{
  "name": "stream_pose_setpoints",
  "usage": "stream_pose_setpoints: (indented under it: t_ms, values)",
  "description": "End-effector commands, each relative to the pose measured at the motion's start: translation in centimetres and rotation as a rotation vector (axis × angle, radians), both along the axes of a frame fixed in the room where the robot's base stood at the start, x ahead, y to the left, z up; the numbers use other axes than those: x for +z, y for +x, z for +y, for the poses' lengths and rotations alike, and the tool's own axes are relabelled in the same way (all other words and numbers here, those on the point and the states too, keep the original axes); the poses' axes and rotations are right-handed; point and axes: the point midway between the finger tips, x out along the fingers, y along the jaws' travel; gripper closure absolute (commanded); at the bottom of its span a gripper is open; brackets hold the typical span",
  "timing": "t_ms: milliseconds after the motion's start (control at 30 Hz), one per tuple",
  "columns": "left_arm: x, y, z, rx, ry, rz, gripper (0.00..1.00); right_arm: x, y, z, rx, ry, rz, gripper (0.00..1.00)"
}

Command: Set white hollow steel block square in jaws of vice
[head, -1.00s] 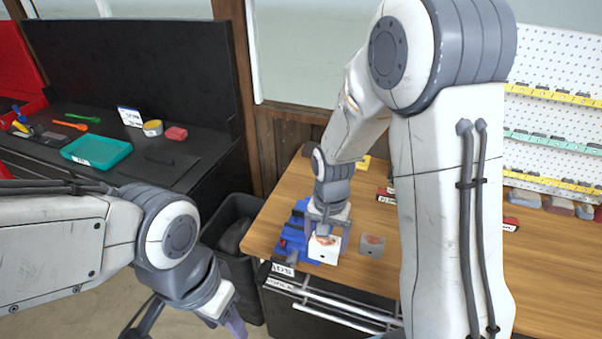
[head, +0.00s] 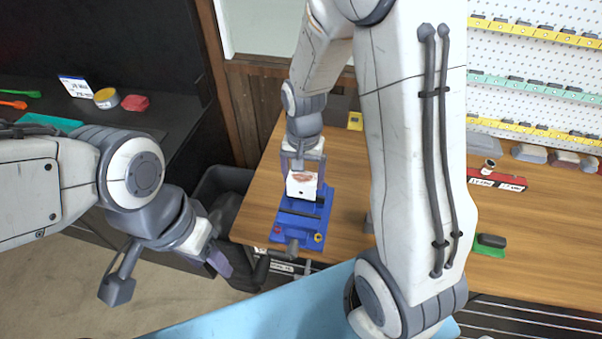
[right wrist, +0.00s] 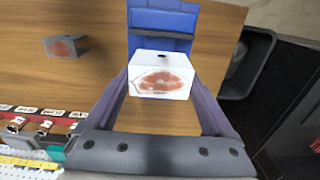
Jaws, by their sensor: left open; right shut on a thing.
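The white hollow steel block (head: 302,185) has a reddish-brown patch and a small dark hole. My right gripper (head: 303,165) is shut on it. In the right wrist view the block (right wrist: 160,77) sits between the two purple-grey fingers. The blue vice (head: 297,222) stands near the left front corner of the wooden bench; its blue body (right wrist: 160,22) also shows beyond the block in the right wrist view. The block is over or at the far part of the vice; I cannot tell if they touch. My left gripper (head: 170,275) is open and empty, left of the bench.
A grey block with a reddish patch (right wrist: 66,48) lies on the bench (head: 400,215). A dark bin (head: 222,190) stands left of the bench. A red rail (head: 495,180) and a green-based item (head: 490,243) lie to the right. The black side counter is at left.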

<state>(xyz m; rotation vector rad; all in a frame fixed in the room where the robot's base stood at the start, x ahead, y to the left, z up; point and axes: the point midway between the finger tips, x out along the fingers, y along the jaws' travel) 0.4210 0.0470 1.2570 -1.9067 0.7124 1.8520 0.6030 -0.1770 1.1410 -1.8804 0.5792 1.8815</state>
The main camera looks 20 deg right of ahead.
Motion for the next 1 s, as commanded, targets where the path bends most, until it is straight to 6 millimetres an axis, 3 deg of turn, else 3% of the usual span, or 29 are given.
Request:
stream_pose_setpoints:
  t_ms: [200, 600, 1000]
  values:
    - [-2.5, 0.0, 0.0, 0.002, 0.000, 0.000, 0.50, -2.7, 0.0, 0.1, 0.001, 0.000, 0.000, 0.91]
    - [-5.1, 0.0, 0.0, 0.007, 0.000, 0.001, 0.50, -6.3, 0.1, 0.2, 0.004, 0.000, 0.000, 0.91]
    - [-5.4, 0.0, 0.0, 0.008, 0.000, 0.001, 0.50, -6.7, 0.1, 0.2, 0.003, 0.000, 0.000, 0.91]
